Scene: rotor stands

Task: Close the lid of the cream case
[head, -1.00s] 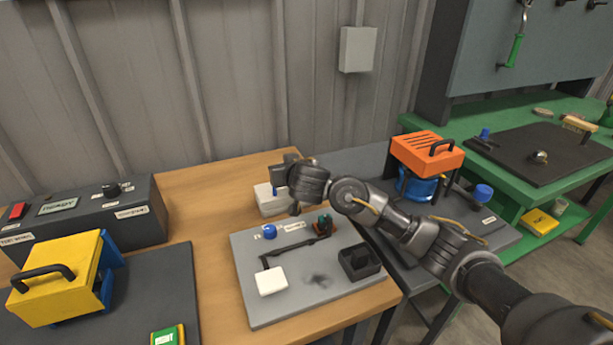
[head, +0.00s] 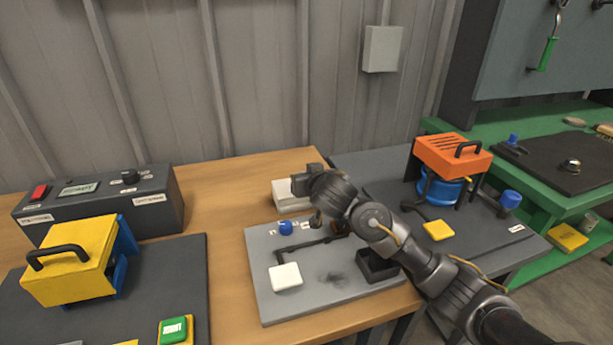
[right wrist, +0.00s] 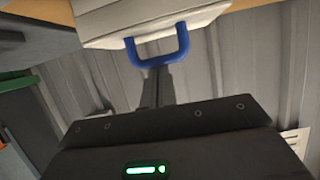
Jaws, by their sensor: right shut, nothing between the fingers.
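The cream case (head: 284,195) stands on the wooden table behind the grey board, partly hidden by my right gripper. In the right wrist view the cream case (right wrist: 150,22) fills the top edge, with a blue U-shaped handle (right wrist: 158,60) on its near side. The lid's angle cannot be told from these views. My right gripper (head: 309,178) is at the right side of the case in the head view. In the right wrist view its fingers (right wrist: 158,84) are shut and empty, their tips close to the blue handle; whether they touch it is unclear. My left gripper is not in view.
The grey board (head: 315,297) in front holds a blue knob (head: 286,228), a white block (head: 285,277) and a black open box (head: 377,264). A dark control box (head: 100,204) and a yellow-topped unit (head: 72,262) stand left. An orange-topped unit (head: 453,156) stands right.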

